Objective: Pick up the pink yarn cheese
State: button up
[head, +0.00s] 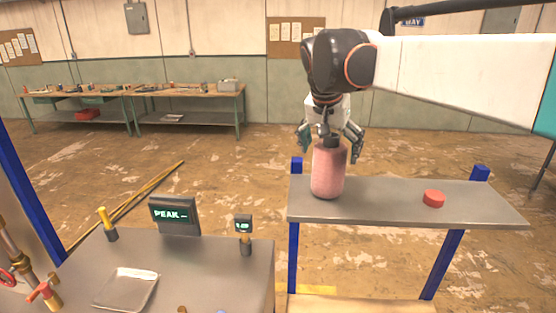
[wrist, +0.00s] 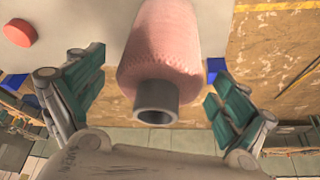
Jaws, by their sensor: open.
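The pink yarn cheese (head: 328,172) is a tall, fuzzy pink spool with a dark grey tube at its top, standing upright on a narrow grey shelf (head: 390,211). It also shows in the wrist view (wrist: 163,45), with the tube end toward the camera. My gripper (head: 332,143) is open above the spool, its fingers apart on either side of the tube. In the wrist view the gripper's (wrist: 155,100) two green-padded fingers stand left and right of the spool's near end, with gaps on both sides. Nothing is held.
A red disc (head: 433,198) lies on the shelf to the right, with bare shelf between. Blue posts (head: 447,262) carry the shelf. At left, a grey bench (head: 187,267) holds a PEAK display (head: 174,215), a shallow tray (head: 127,289) and small fittings. Workbenches stand far behind.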

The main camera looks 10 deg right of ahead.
jog(key=shift+w+d+f, duration=0.15)
jog(key=shift+w+f, duration=0.05)
jog(key=shift+f, duration=0.25)
jog(key=c, duration=1.8)
jog(key=shift+r, duration=0.15)
